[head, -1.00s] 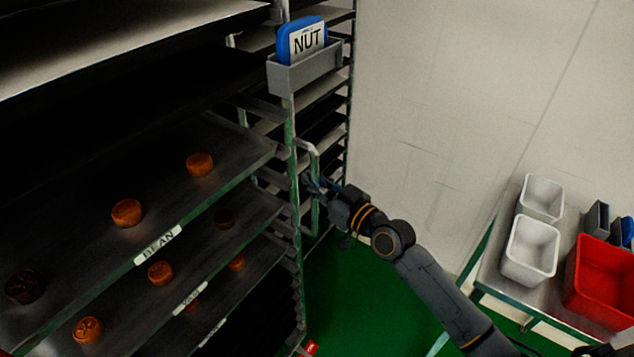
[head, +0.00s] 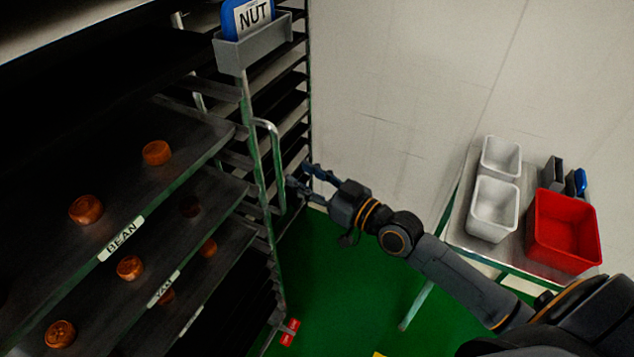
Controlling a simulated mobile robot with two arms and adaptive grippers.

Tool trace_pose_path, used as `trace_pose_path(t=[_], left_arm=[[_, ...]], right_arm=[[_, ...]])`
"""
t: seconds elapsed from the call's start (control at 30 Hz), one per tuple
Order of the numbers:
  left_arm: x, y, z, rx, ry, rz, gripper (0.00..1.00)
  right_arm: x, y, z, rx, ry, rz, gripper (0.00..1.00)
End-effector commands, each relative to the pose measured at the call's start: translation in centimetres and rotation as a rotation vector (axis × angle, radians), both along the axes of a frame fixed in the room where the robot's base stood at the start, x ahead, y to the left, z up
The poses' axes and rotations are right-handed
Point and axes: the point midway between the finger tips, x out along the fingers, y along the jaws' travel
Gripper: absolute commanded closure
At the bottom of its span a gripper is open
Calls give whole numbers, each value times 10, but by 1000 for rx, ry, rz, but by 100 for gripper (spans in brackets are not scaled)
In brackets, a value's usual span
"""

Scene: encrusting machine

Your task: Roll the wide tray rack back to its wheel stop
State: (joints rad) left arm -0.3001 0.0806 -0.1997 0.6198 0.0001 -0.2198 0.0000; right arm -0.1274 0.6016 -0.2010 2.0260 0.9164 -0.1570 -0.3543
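The wide tray rack (head: 247,150) fills the left side of the head view, with trays of brown buns labelled BEAN and others. Its upright handle (head: 277,165) is on the near right post. My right gripper (head: 298,178) is just right of the handle, with its fingers spread and a gap visible between them; it looks empty. A red block with white marks (head: 290,332), perhaps the wheel stop, lies on the floor by the rack's foot. Whether the rack touches it is unclear. My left gripper is out of view.
A grey holder (head: 255,46) with a blue NUT card (head: 247,17) is on the rack post. At right a table (head: 455,222) bears white tubs (head: 493,208) and a red bin (head: 565,230). Green floor (head: 350,275) between is clear.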

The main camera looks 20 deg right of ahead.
Motion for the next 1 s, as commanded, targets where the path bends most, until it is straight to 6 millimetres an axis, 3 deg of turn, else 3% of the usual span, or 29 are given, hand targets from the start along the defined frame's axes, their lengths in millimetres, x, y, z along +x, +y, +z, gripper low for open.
trace_pose_path(t=[0.23,0.83,0.93,1.0], left_arm=[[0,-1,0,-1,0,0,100],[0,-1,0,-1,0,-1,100],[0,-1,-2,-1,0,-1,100],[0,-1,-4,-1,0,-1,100]], right_arm=[[-28,-14,0,0,1,1,62],[-32,-16,0,1,0,0,62],[-29,-21,-14,-5,20,-18,62],[-24,-31,-40,-20,55,-48,62]])
